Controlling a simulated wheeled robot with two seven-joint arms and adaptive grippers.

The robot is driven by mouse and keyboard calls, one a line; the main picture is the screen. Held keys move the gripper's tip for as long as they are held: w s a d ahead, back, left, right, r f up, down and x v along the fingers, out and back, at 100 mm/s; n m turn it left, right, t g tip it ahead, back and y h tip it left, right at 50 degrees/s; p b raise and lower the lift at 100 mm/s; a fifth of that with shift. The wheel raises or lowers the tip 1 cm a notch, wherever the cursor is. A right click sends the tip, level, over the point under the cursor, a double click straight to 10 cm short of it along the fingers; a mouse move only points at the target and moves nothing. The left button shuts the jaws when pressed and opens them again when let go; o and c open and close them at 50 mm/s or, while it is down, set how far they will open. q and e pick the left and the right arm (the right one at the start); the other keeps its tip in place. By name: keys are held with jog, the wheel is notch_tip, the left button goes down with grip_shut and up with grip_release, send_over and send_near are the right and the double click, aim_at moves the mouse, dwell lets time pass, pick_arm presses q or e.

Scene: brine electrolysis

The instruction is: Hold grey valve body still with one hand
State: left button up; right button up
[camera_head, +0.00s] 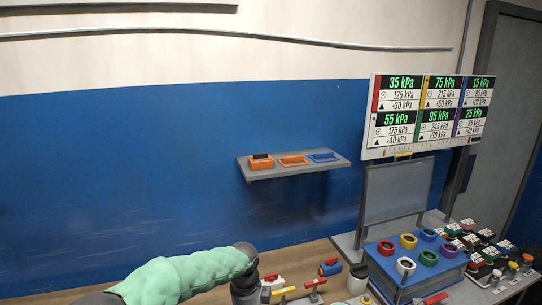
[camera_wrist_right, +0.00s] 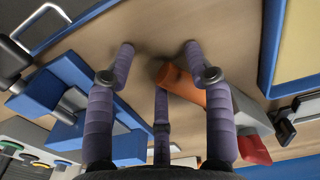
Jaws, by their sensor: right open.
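My right gripper (camera_wrist_right: 160,50) is open in the right wrist view, its purple fingers spread, with nothing visible between the tips. A grey body (camera_wrist_right: 247,112) with an orange part (camera_wrist_right: 182,85) at one end and a red part (camera_wrist_right: 254,149) at the other lies beside its right finger, which hides some of it. In the head view, a pale body with a red part (camera_head: 273,283) sits beside the dark end of my left arm (camera_head: 245,287); I cannot tell which body is the grey valve body. The left fingers are cut off below.
Red-handled (camera_head: 315,284) and blue (camera_head: 330,268) valves lie on the bench. A blue box (camera_head: 410,275) bears several coloured rings. Blue blocks (camera_wrist_right: 50,98) crowd the wrist view's left. A wall shelf (camera_head: 300,168) holds small trays; a pressure board (camera_head: 420,115) stands right.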

notch_tip(320, 180, up, 12)
dwell(0.6)
